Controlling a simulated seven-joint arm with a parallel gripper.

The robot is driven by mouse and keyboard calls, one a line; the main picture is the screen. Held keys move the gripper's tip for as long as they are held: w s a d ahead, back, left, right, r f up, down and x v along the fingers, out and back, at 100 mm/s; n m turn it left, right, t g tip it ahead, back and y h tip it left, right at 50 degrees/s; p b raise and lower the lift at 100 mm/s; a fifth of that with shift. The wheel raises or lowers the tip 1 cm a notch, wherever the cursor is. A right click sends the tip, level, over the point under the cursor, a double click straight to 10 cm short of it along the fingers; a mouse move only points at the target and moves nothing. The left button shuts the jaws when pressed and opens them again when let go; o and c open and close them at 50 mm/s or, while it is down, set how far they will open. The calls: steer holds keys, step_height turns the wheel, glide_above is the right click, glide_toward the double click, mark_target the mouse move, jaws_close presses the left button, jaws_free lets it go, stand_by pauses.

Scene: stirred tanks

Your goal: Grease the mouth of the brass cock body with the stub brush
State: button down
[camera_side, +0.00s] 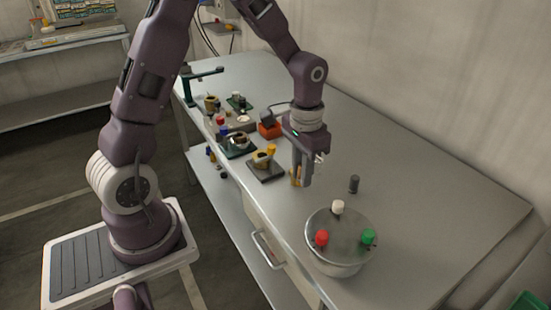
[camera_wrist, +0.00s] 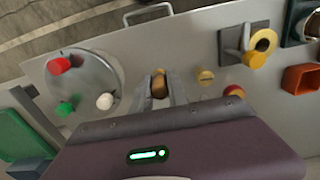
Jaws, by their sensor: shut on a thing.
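My gripper (camera_side: 303,178) points down low over the bench, near the lidded tank. In the wrist view my gripper (camera_wrist: 164,92) is shut on a short brown piece (camera_wrist: 158,84), which looks like the stub brush's wooden handle. Its bristles cannot be made out. The brass cock body (camera_side: 262,159) sits on a dark square plate to the left of my gripper. In the wrist view the cock body (camera_wrist: 265,41) is at upper right, apart from the brush, with a round dark mouth and a lever beside it.
The round metal tank (camera_side: 340,262) carries red, white and green knobs. A small brass round piece (camera_wrist: 205,76) lies between gripper and plate. An orange-red box (camera_side: 269,130) and several fittings stand farther back. The bench's right side is clear.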

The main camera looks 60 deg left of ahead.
stand_by(0.3)
step_height(320, 180, up, 9)
steer(key=w+a, duration=0.2)
steer(key=a, duration=1.8)
steer(key=shift+w+d+f, duration=0.1)
steer(key=shift+d+f, duration=0.05)
steer(key=shift+f, duration=2.7)
steer(key=shift+w+d+f, duration=0.1)
steer(key=shift+f, duration=2.7)
steer(key=shift+f, duration=1)
steer(key=shift+s, duration=0.1)
